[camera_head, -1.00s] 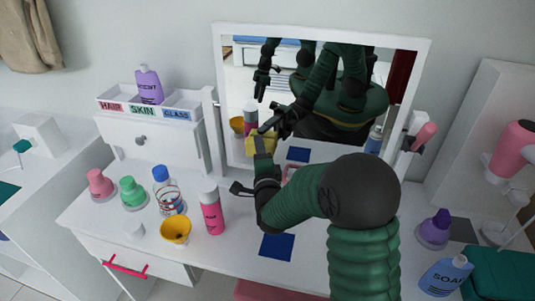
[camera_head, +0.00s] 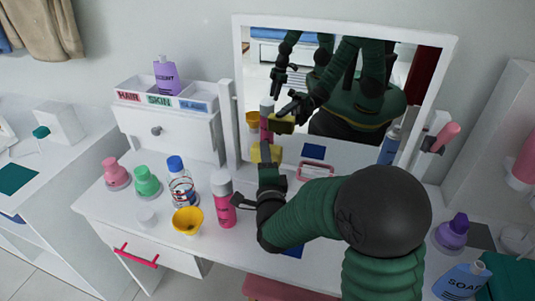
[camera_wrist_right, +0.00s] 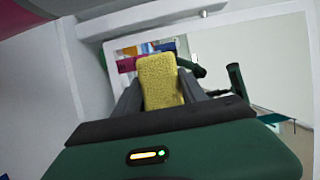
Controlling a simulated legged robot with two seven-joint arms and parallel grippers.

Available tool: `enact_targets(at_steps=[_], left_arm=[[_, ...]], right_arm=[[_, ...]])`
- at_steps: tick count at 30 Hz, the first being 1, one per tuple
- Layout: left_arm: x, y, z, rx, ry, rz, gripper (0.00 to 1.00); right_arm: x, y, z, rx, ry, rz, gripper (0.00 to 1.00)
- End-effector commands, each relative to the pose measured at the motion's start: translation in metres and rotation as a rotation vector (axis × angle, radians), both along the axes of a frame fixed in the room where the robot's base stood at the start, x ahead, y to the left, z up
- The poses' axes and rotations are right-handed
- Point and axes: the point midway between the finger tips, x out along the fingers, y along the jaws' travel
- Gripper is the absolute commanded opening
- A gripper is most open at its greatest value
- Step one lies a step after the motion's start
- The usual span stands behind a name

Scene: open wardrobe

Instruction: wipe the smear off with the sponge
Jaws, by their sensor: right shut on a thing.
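My right gripper (camera_head: 267,164) is shut on a yellow sponge (camera_head: 266,152), held up in front of the lower left part of the mirror (camera_head: 345,150). The sponge also shows upright between the fingers in the right wrist view (camera_wrist_right: 160,82). Its reflection stands apart from it in the glass, so it looks clear of the mirror. I cannot make out a smear on the glass; my forearm hides part of the mirror's lower edge.
A pink spray can (camera_head: 223,203), yellow cup (camera_head: 187,221) and blue-capped jar (camera_head: 180,182) stand left of my forearm. Pink (camera_head: 115,173) and green (camera_head: 147,182) bottles are farther left. A purple bottle (camera_head: 452,231) and soap bottle (camera_head: 462,281) stand at right.

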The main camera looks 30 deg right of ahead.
Motion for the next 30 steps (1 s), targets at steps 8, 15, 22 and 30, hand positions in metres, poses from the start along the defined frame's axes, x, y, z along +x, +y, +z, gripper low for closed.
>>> enact_targets(at_steps=[8,15,22,30], left_arm=[[0.000,0.000,0.000,0.000,0.000,0.000,0.36],[0.000,0.000,-0.006,0.000,0.000,0.000,0.36],[0.000,0.000,-0.006,0.000,0.000,0.000,0.36],[0.000,0.000,-0.006,0.000,0.000,0.000,0.36]], right_arm=[[-0.001,0.001,0.000,0.000,0.000,0.000,0.17],[-0.014,0.018,-0.001,-0.001,0.000,0.002,0.17],[-0.020,0.023,0.000,-0.001,0.000,0.000,0.17],[-0.020,0.023,0.000,-0.001,0.000,0.000,0.17]])
